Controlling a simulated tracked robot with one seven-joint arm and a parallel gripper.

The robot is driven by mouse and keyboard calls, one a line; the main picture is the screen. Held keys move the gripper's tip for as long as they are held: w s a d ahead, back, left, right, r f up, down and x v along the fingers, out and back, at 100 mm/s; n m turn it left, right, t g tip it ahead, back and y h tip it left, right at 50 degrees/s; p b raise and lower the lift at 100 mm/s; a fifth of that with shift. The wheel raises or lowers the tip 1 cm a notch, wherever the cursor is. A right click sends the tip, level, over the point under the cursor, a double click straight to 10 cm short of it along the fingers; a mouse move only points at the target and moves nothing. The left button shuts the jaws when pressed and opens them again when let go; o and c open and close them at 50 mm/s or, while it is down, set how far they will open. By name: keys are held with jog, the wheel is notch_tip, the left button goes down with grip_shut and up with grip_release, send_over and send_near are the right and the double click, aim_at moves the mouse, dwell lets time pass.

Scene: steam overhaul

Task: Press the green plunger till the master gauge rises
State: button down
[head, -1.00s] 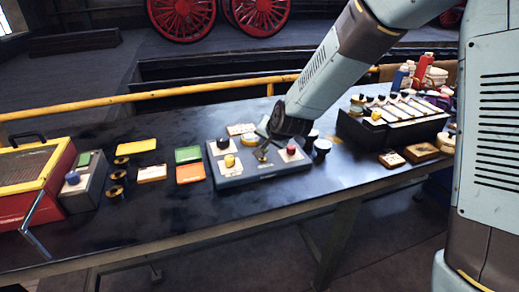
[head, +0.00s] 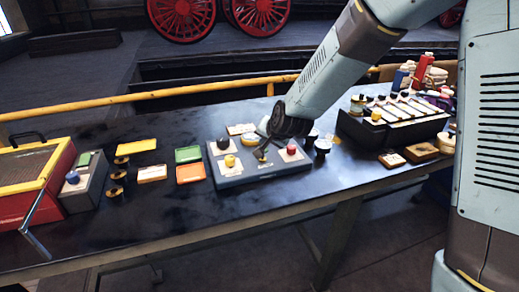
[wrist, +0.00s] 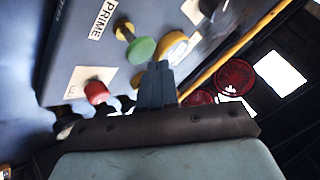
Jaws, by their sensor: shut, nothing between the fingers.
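The green plunger (wrist: 140,50) has a round green cap on a brass stem and stands on the blue-grey control box (head: 268,173). It shows clearly in the wrist view, beside the PRIME label (wrist: 103,19). My gripper (wrist: 158,66) is shut and empty, its fingertips close beside the cap; I cannot tell whether they touch. In the head view my gripper (head: 265,144) is over the box and largely hides the green cap. A yellow-rimmed round dial (wrist: 173,47), perhaps the master gauge, sits behind the fingertips, partly covered; its needle cannot be read.
The box also carries a red knob (head: 291,149), a yellow knob (head: 229,160) and a black knob (head: 222,143). Green and orange trays (head: 190,173) lie to the left. A black rack (head: 385,130) stands to the right. The bench's front is clear.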

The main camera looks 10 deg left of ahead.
jog(key=shift+f, duration=1.7)
dwell(2.0)
jog(key=shift+r, duration=1.7)
jog(key=shift+r, duration=0.1)
jog(key=shift+r, duration=2.4)
